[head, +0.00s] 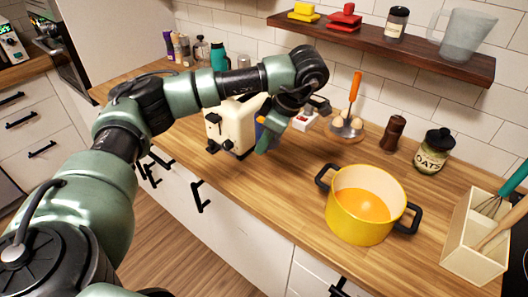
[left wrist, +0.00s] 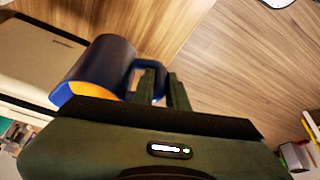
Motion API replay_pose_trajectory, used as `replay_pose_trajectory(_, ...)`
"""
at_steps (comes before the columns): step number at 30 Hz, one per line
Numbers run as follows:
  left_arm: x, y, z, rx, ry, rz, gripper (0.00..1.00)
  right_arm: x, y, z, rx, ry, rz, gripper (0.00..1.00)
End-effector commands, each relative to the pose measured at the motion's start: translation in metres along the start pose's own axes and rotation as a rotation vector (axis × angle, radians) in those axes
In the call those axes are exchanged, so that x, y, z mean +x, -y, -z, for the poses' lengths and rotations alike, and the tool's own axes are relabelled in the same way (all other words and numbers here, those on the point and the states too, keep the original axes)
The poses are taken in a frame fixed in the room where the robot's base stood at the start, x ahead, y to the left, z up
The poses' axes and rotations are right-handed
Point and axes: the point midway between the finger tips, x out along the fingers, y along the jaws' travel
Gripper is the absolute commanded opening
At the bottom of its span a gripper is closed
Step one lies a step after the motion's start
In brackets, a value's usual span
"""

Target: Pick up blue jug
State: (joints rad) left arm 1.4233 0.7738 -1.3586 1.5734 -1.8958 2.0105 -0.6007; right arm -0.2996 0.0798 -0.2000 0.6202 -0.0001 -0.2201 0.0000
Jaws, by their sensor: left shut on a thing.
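The blue jug (left wrist: 104,58) shows in the left wrist view, dark blue outside with orange at its open end. My left gripper (left wrist: 167,88) is shut on its handle, at the right side of the jug in that view. In the head view the left gripper (head: 266,140) is over the counter just right of the cream toaster. Only a small blue patch of the jug (head: 260,119) shows there, the rest hidden behind the gripper and wrist. I cannot tell whether the jug touches the counter. My right gripper is in neither view.
The cream toaster (head: 232,128) stands close left of the gripper. A yellow pot (head: 350,221), a pepper mill (head: 393,132), an oats jar (head: 433,152) and a utensil box (head: 462,250) stand to the right. A wooden shelf (head: 420,50) overhangs the back. Counter between gripper and pot is clear.

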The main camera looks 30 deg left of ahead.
Motion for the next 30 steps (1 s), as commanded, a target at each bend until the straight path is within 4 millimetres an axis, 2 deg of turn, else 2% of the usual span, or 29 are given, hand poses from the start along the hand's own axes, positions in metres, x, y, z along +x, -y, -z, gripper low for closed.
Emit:
replay_pose_trajectory(6, -0.023, -0.001, 0.010, -0.003, 0.000, -0.003, 0.00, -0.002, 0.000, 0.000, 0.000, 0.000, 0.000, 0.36)
replay_pose_trajectory(15, -0.044, 0.000, 0.018, -0.002, 0.000, -0.002, 0.00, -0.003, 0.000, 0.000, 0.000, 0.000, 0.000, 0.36)
replay_pose_trajectory(30, -0.059, -0.001, 0.024, -0.006, -0.001, 0.001, 0.00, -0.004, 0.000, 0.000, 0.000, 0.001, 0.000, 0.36)
